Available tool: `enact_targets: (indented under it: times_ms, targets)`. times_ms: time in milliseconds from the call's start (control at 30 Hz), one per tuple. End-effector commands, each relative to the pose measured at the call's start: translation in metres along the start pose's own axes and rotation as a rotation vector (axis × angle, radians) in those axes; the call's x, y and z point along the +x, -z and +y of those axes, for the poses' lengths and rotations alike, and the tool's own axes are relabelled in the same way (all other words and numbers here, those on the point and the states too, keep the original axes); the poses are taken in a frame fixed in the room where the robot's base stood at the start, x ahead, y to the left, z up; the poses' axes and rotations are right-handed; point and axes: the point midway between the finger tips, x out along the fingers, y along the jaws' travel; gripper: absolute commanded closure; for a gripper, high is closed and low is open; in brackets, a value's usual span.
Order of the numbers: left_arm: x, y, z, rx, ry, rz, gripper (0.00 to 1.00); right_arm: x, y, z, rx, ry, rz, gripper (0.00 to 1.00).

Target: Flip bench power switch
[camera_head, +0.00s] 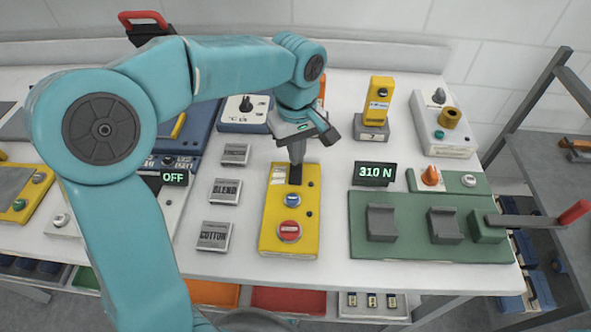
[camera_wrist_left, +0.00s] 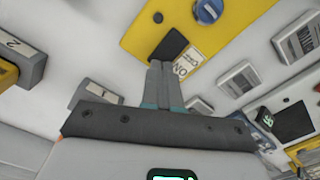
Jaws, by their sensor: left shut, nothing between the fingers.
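The yellow power box (camera_head: 266,226) lies on the white bench in the middle of the head view. A black switch (camera_head: 295,176) sits at its far end, beside a small white label. In the left wrist view the black switch (camera_wrist_left: 170,44) has a label reading "ON" (camera_wrist_left: 186,63) next to it. My left gripper (camera_head: 296,163) points down right at the switch, its fingers shut with nothing between them. In the left wrist view the fingertips (camera_wrist_left: 160,66) overlap the near edge of the switch; I cannot tell whether they touch it. My right gripper is not in view.
An "OFF" display (camera_head: 174,178) is at left.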

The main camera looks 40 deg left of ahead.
Motion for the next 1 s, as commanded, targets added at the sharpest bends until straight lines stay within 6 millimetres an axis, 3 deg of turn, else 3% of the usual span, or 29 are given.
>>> enact_targets:
  times_ms: [1000]
  targets:
    - [0.015,0.0,0.0,0.0,0.001,0.0,1.0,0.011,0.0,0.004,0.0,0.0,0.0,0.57]
